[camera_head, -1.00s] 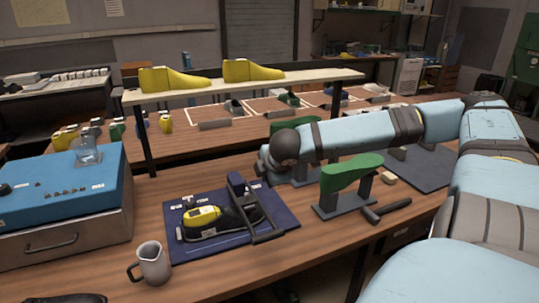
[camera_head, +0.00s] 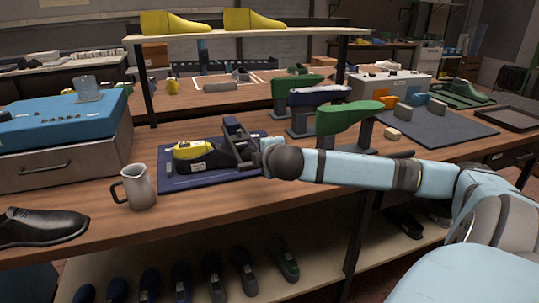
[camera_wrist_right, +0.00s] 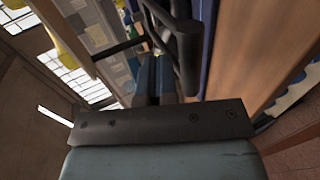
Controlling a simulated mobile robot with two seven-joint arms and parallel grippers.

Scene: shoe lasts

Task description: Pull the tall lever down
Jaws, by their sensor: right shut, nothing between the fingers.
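A dark clamp fixture sits on a navy base plate (camera_head: 180,183) on the workbench, with a dark shoe form with a yellow top (camera_head: 195,151) in it. Its tall dark lever (camera_head: 234,132) stands at the right end of the fixture and looks roughly upright, leaning a little. My right gripper (camera_head: 249,156) is low beside the lever's right side; its fingertips are hard to make out there. In the right wrist view the fingers (camera_wrist_right: 154,72) are shut and empty, close to dark curved bars of the fixture (camera_wrist_right: 187,45). I cannot tell whether they touch. My left gripper is out of view.
A metal pitcher (camera_head: 138,187) and a black shoe (camera_head: 42,227) stand left of the fixture. A green last on a stand (camera_head: 348,117) is right behind my right arm. A blue-topped box (camera_head: 55,122) fills the bench's left end.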

